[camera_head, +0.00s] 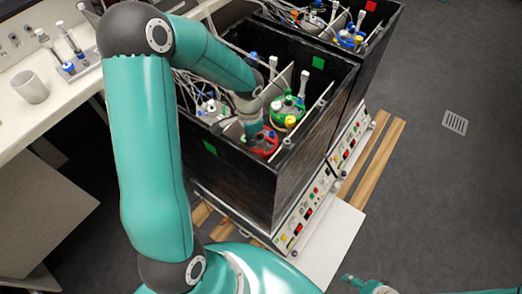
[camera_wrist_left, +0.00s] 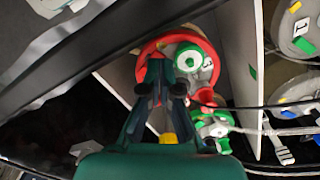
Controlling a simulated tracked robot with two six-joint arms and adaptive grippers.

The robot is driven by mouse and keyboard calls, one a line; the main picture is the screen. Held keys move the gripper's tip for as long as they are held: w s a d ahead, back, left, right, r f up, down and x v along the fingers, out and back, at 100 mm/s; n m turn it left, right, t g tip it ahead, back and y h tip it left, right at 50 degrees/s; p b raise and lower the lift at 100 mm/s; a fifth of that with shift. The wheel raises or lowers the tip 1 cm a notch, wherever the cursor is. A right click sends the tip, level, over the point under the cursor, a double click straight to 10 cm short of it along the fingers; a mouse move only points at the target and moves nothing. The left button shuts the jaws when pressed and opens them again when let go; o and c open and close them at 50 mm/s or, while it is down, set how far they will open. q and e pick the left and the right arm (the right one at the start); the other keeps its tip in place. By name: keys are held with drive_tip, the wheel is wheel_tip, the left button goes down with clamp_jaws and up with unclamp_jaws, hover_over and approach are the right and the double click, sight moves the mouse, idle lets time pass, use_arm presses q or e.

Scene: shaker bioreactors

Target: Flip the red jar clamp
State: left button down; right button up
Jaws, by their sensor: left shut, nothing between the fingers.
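The red jar (camera_head: 265,146) stands in the near black box, partly hidden behind my left arm. In the left wrist view its round red rim (camera_wrist_left: 150,47) and red parts surround a white and green cap. A smaller red clamp-like part (camera_wrist_left: 200,110) sits below that cap, but I cannot tell for certain which part is the clamp. My left gripper (camera_head: 252,128) reaches down into the box over the red jar. In the left wrist view its fingers (camera_wrist_left: 164,72) are shut and empty, in front of the lid. A teal part at the lower right of the head view may be my right gripper (camera_head: 362,283).
A green jar (camera_head: 287,112) stands just behind the red one. The black box walls (camera_head: 315,125) enclose the jars, with cables and tubes around them. A second box (camera_head: 378,50) stands behind.

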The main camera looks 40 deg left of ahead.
use_arm(q)
drive_tip(key=shift+f+b, duration=1.15)
drive_tip(key=shift+f, duration=0.1)
idle(0.7)
drive_tip(key=shift+r, duration=0.1)
drive_tip(key=shift+r+p, duration=2.65)
drive_tip(key=shift+r, duration=0.85)
